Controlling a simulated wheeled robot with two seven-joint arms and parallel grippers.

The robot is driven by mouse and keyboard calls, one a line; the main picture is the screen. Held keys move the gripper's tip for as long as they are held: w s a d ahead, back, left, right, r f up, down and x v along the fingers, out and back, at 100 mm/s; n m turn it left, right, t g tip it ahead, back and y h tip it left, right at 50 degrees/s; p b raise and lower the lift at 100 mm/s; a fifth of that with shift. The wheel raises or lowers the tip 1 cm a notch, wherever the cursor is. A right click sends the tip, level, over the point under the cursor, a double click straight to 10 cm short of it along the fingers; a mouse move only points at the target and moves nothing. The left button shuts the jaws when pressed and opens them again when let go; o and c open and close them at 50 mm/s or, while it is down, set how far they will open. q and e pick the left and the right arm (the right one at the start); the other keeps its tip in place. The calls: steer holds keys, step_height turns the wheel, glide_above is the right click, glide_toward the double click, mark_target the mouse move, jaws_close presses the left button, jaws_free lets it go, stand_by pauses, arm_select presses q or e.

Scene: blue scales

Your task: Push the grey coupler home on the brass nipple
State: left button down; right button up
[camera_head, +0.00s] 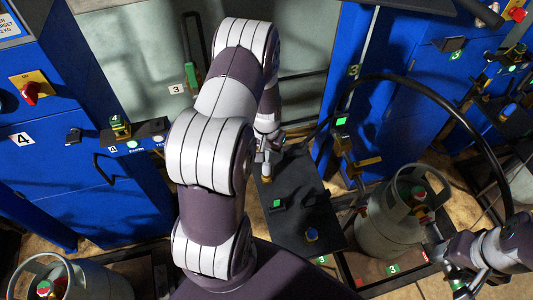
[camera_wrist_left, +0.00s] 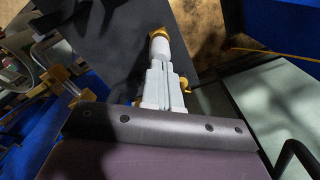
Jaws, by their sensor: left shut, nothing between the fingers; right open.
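My left gripper (camera_head: 266,152) is shut and empty, over the far left end of the dark shelf. In the left wrist view its pale fingers (camera_wrist_left: 162,88) point at a light grey cylindrical piece, which looks like the grey coupler (camera_wrist_left: 160,48). The fingertips are close to its near end; I cannot tell if they touch. A brass part (camera_wrist_left: 158,33), probably the nipple, sits at the coupler's far end. How far the coupler is seated cannot be told. My right gripper (camera_head: 462,286) is open at the lower right.
A black hose (camera_head: 440,98) arcs over the cylinder. Blue cabinets (camera_head: 60,170) flank the scene.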

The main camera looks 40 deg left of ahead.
mark_target(267, 165)
arm_select(q)
step_height(267, 165, up, 12)
steer(key=b, duration=0.1)
steer(key=shift+w+f, duration=0.1)
stand_by(0.4)
